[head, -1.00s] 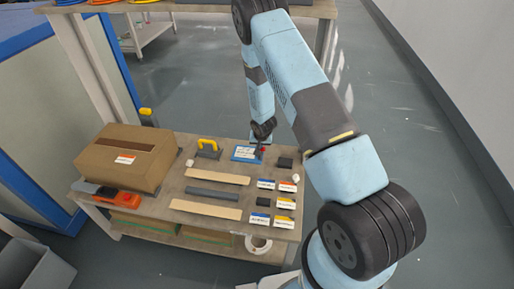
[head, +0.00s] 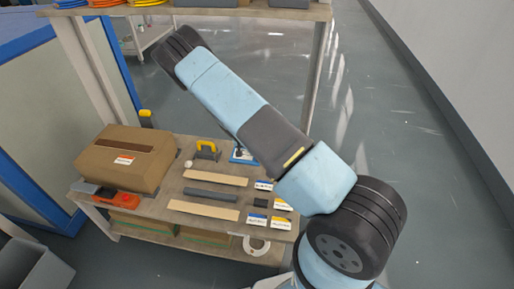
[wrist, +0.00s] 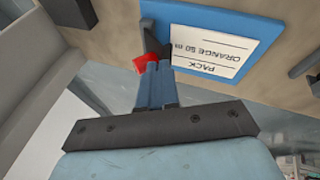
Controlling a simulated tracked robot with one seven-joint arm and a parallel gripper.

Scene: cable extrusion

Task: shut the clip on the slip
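The slip (wrist: 215,52) reads "PACK ORANGE 50 m" and lies on a blue board (wrist: 255,27) in the wrist view. In the head view the board (head: 239,156) shows only in part behind my arm. A red piece with dark parts, seemingly the clip (wrist: 145,63), is at the board's edge. Whether it is open or shut I cannot tell. My gripper (wrist: 155,62) has its fingers side by side, close together, with the tips over the board's edge beside the red piece. They overlap it in the picture; contact is unclear. The head view hides my gripper behind the arm.
The wooden bench (head: 180,223) carries a cardboard box (head: 125,158), a yellow-handled tool (head: 206,150), flat strips, small labelled cards and an orange-grey tool (head: 112,196). A white roll (head: 256,245) is at the front edge. A shelf (head: 285,11) stands behind.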

